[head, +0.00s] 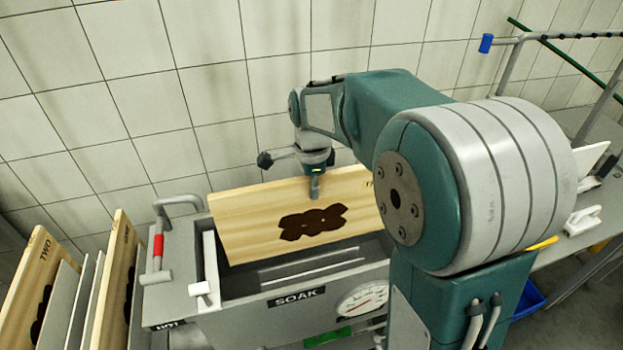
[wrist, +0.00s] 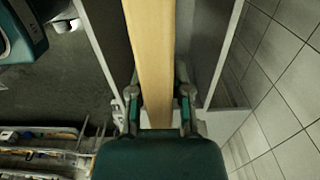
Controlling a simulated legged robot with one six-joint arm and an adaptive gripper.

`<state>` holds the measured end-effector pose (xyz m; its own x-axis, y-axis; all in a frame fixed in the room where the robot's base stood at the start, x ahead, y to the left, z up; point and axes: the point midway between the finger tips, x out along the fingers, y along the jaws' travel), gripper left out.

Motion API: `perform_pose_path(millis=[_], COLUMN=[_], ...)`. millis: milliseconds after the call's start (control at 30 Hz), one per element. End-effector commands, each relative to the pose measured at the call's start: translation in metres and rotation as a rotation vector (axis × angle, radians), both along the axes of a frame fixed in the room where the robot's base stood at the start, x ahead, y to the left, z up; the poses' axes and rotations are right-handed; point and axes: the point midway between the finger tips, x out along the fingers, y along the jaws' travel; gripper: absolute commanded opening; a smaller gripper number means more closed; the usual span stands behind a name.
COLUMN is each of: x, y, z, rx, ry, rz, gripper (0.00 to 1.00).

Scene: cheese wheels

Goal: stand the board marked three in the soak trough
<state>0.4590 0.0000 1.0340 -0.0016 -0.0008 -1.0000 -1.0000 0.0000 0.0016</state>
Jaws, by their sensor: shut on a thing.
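A pale wooden board (head: 243,228) with a dark brown blotch hangs upright, slightly tilted, over the grey trough labelled SOAK (head: 240,322). Its lower edge is at or just inside the trough opening; whether it touches anything inside I cannot tell. A mark near its top right corner is mostly hidden by my arm; only its first letter, like a T, shows. My gripper (head: 314,188) is shut on the board's top edge. In the wrist view the board (wrist: 153,50) runs between the two fingers of my gripper (wrist: 158,105), with trough walls on both sides.
A board marked TWO (head: 28,285) and another board (head: 106,285) stand in a rack at left. A handle with a red grip (head: 158,245) and a gauge (head: 362,301) are on the trough. A bench (head: 560,250) with white items is at right; a tiled wall stands behind.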

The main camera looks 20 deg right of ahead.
Motion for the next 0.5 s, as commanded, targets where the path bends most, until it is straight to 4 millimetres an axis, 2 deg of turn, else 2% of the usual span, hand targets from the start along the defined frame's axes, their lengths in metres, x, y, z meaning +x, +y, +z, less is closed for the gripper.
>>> perform_pose_path(millis=[500], x=[0.000], y=[0.000], z=[-0.039], rx=[0.000], ry=[0.000], rz=[0.000], gripper=[0.00])
